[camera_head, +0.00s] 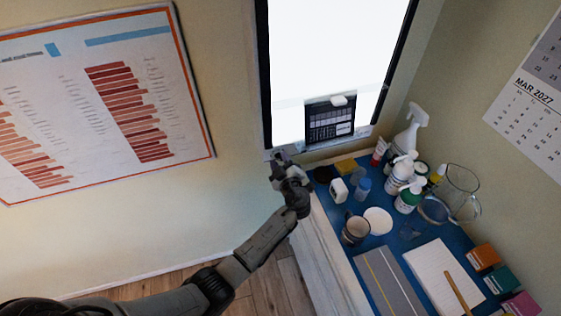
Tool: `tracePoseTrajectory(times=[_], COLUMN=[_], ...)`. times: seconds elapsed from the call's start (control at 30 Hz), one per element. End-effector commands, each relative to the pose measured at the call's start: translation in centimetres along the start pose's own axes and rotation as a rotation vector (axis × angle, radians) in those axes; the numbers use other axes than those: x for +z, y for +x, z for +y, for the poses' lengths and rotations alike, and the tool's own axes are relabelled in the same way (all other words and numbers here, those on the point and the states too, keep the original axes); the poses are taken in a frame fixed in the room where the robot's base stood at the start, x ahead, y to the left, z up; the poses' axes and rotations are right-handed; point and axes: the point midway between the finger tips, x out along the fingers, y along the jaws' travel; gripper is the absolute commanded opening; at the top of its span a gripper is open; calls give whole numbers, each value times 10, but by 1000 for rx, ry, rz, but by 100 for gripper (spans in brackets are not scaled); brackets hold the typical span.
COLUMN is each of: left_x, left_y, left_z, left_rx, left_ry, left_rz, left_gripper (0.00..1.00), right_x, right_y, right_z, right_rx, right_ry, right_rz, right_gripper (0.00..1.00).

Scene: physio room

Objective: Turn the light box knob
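The light box (335,45) is a bright white lit panel with a black frame on the back wall, above the counter. I cannot make out its knob; the lower left corner of the box is partly covered by my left gripper. My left gripper (281,157) reaches up from the lower left, with its fingertips at or just in front of that corner. I cannot tell whether it touches the box or whether its fingers are apart. My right gripper is out of view.
A dark panel with a light grid (330,119) overlaps the box's lower edge. The blue counter (389,238) holds a mug (356,230), a spray bottle (409,129), pump bottles, a glass jug (461,190), a notepad (440,272) and small boxes. Open floor (265,288) lies left of it.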

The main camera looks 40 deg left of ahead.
Motion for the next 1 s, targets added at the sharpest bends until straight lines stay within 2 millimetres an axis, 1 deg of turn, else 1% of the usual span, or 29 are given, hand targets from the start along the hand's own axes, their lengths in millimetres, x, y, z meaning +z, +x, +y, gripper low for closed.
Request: tracePoseTrajectory(times=[0.23, 0.6, 0.87, 1.0], left_x=[0, 0, 0, 2], left_y=[0, 0, 0, 0], left_z=[0, 0, 0, -1], left_rx=[0, 0, 0, 0], left_ry=[0, 0, 4, 34], left_rz=[0, 0, 0, 0], left_gripper=[36, 1, 0, 0], right_x=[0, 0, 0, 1], right_y=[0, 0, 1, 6], right_z=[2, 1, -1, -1], right_rx=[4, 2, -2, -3], right_ry=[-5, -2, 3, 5], right_rz=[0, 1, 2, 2], right_gripper=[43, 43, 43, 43])
